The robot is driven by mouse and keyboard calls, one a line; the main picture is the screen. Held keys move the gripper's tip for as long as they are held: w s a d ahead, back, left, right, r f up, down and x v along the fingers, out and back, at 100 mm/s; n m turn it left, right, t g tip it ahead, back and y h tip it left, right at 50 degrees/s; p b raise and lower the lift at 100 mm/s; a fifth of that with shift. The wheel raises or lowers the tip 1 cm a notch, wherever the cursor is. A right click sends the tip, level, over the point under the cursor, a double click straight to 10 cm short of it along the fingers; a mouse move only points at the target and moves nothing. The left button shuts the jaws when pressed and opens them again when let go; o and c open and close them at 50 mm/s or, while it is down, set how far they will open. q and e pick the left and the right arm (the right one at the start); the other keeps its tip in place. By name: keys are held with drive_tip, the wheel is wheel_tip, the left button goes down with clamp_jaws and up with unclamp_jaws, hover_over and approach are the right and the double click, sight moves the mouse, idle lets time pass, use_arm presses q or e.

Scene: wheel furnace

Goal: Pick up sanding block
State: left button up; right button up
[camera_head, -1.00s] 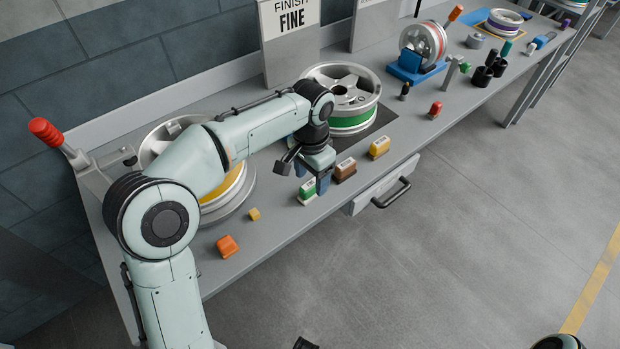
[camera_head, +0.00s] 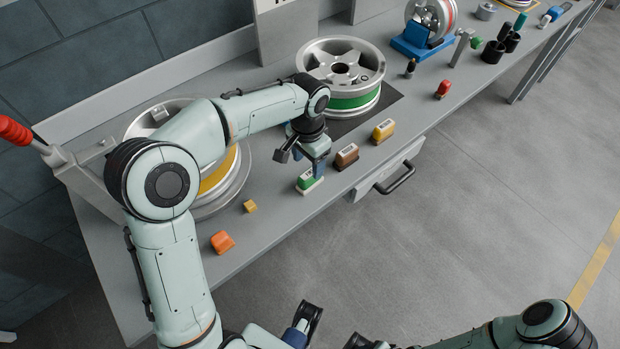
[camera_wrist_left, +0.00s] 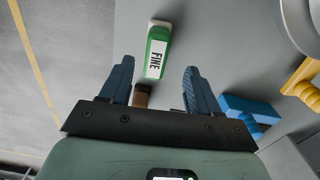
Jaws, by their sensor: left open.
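The green and white sanding block (camera_head: 309,183) sits near the front edge of the grey workbench (camera_head: 270,222). My left gripper (camera_head: 308,168) is open and empty, pointing down over the bench close to the green block. Its two blue fingers (camera_wrist_left: 156,80) are spread wide. A brown block (camera_head: 347,155) and a yellow block (camera_head: 383,131) stand in a row to the right. The brown block (camera_wrist_left: 141,96) shows partly between the fingers, cut off by the gripper.
A wheel with a green band (camera_head: 354,103) stands behind the blocks. A wheel with a yellow band (camera_head: 216,176) is partly behind my arm. An orange block (camera_head: 222,242) and a small yellow cube (camera_head: 250,206) lie left. A drawer handle (camera_head: 396,180) juts from the bench front.

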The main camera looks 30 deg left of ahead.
sight(310, 173)
use_arm(q)
drive_tip(key=f, duration=0.5)
drive_tip(key=shift+d+f+b, duration=0.1)
drive_tip(key=shift+d+b, duration=0.15)
drive_tip(key=shift+b, duration=0.1)
drive_tip(key=c, duration=1.1)
wheel_tip(310, 173, up, 20)
drive_tip(key=p, duration=0.3)
drive_tip(key=shift+p, duration=0.4)
